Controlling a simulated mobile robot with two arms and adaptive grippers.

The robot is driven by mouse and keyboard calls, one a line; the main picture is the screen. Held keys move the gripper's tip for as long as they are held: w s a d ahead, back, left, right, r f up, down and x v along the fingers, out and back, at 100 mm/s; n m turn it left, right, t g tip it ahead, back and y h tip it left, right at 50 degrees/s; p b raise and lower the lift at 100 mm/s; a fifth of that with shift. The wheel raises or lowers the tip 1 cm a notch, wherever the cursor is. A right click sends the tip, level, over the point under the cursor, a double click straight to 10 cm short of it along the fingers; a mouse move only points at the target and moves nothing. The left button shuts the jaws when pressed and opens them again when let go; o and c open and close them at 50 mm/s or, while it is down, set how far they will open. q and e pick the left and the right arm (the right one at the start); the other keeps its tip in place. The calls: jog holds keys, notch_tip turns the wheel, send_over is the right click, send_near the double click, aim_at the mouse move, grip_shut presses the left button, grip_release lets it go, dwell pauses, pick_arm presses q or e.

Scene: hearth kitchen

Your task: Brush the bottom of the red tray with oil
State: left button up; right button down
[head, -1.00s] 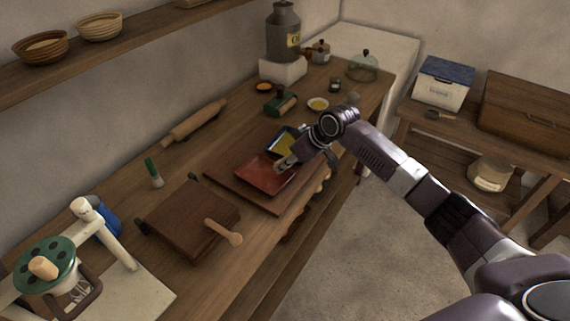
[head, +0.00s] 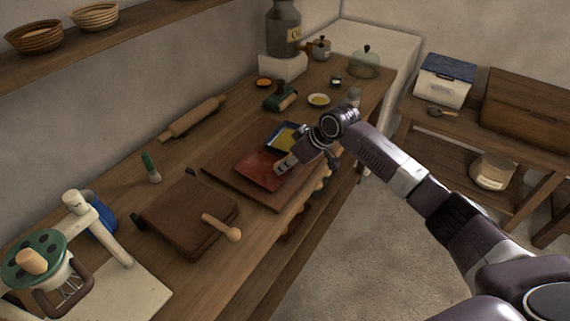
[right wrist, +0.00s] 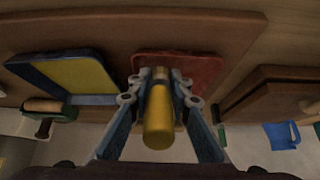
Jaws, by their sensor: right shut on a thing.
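The shallow red tray (head: 253,172) lies on a wooden board (head: 225,166) on the counter. My right gripper (head: 284,166) is low over the tray's right side. In the right wrist view my right gripper (right wrist: 158,100) is shut on a yellow-handled tool, seen end-on, presumably the brush (right wrist: 158,122). Its far end is hidden, so I cannot tell whether it touches the tray. The red tray (right wrist: 205,69) shows behind the fingers there. A small white dish with yellow oil-like liquid (head: 319,100) stands farther back. My left gripper is not in view.
A blue-rimmed yellow tray (head: 274,133) lies on the same board, just behind the red one. A hinged wooden press (head: 188,216), a rolling pin (head: 192,119) and a green-handled brush (head: 151,168) are nearby. A large can (head: 283,30) stands at the back.

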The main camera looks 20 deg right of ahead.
jog(key=shift+f, duration=0.55)
